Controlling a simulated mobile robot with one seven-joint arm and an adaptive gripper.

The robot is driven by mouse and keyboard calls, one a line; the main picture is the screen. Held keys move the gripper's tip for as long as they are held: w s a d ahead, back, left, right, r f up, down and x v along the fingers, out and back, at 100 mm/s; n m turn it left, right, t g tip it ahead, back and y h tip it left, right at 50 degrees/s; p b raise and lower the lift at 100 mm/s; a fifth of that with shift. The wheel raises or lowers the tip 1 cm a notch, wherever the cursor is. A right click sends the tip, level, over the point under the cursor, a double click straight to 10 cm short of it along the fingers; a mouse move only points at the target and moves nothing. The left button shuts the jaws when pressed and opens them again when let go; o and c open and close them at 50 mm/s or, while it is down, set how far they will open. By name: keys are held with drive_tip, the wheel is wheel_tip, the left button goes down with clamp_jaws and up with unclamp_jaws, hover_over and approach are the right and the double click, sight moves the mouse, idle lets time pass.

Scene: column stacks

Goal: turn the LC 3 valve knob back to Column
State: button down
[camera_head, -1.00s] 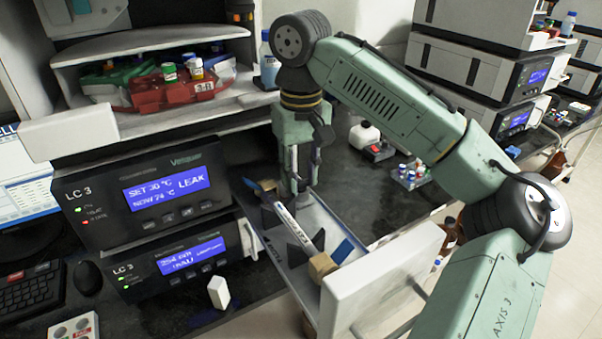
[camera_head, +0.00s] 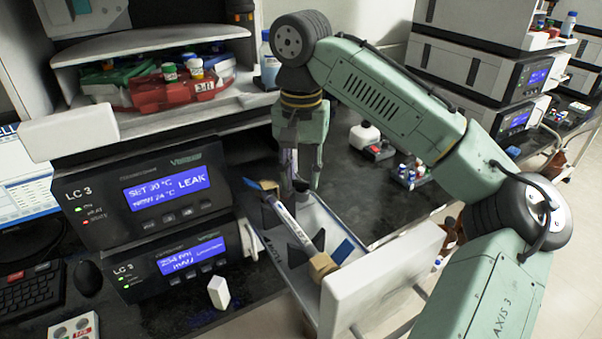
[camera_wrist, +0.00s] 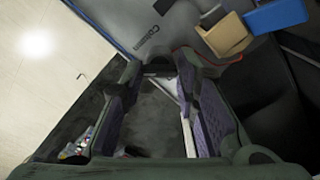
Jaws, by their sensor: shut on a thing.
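My gripper (camera_head: 303,186) points down at the back end of the pulled-out LC 3 drawer (camera_head: 322,222). Its fingers are shut on the valve knob, which they almost wholly hide; I cannot read which way the knob points. In the wrist view, the gripper's purple-padded fingers (camera_wrist: 160,80) stand on both sides of a dark gap. The word "Column" is printed on the grey drawer floor (camera_wrist: 125,18) just beyond the fingertips. The LC 3 module (camera_head: 140,205) shows "LEAK" on its blue screen.
A white, blue-ended column (camera_head: 292,225) lies in holders in the drawer, next to the gripper. The drawer's white front (camera_head: 385,275) sticks out over the bench edge. A white block (camera_head: 219,292) stands left of it. Vials (camera_head: 408,176) stand on the bench to the right.

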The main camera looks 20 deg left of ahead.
sight(301, 181)
idle(0.3)
drive_tip(key=c, duration=1.2)
unclamp_jaws()
drive_tip(key=shift+c, duration=0.2)
wheel_tip(301, 181, up, 12)
